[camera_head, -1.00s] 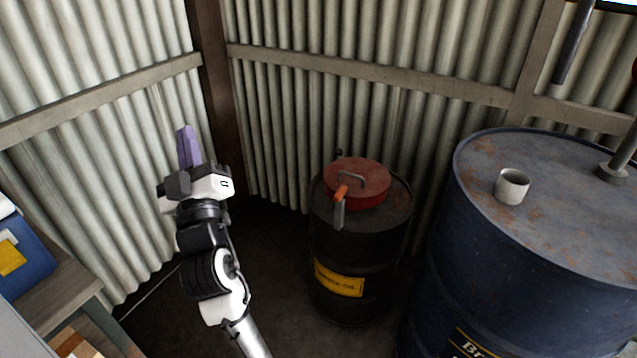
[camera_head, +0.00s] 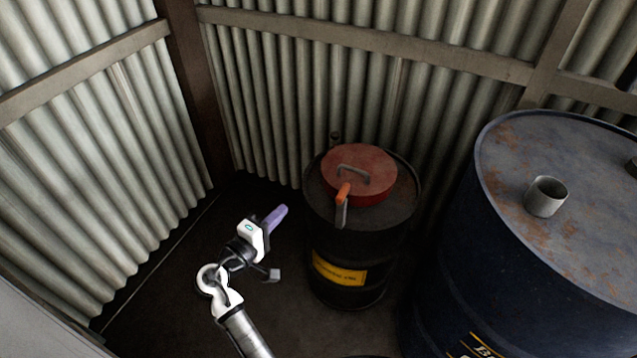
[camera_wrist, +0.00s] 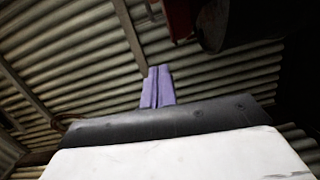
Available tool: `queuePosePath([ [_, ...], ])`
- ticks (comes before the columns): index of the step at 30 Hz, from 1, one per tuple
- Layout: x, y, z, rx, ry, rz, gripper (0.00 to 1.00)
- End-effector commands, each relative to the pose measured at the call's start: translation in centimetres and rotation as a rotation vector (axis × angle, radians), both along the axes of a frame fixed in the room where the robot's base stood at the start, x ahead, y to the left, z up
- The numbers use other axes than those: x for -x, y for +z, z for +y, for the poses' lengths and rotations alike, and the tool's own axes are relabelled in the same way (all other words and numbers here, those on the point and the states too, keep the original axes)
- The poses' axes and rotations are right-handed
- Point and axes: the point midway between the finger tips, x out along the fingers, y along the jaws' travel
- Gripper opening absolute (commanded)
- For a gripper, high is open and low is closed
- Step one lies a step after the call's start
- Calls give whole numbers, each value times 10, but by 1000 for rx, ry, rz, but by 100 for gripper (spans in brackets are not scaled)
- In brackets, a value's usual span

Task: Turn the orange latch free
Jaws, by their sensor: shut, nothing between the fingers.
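The orange latch (camera_head: 342,192) is a small orange-tipped lever with a grey metal arm. It sits at the near left edge of the red lid (camera_head: 377,172) on the black drum (camera_head: 333,247). The lid has a grey handle on top. My gripper (camera_head: 282,212), with purple fingers, is shut and empty. It is to the left of the drum and lower than the latch in the picture, apart from both. The wrist view shows its purple fingers (camera_wrist: 157,87) together. A red part and a dark rounded shape show at the top of that view; the latch cannot be made out there.
A large blue drum (camera_head: 470,250) stands close on the right, with a grey cup-like piece (camera_head: 545,196) on its rusty top. Corrugated walls (camera_head: 90,160) meet in the corner behind. Dark floor (camera_head: 170,290) is free left of the black drum.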

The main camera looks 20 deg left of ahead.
Motion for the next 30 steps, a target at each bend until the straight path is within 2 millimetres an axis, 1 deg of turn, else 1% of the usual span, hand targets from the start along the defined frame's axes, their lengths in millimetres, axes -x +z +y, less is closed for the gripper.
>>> queuePosePath([
  [3,4,-8,-14,58,-55,-3,0],
  [6,6,-10,-19,81,-76,-6,0],
  [16,6,-11,-20,84,-82,-7,0],
  [19,3,-10,-21,84,-82,-7,0],
  [23,-9,-9,-25,84,-84,-7,0],
  [26,-27,-7,-30,82,-84,-7,0],
  [30,-56,-7,-38,84,-84,-7,0],
])
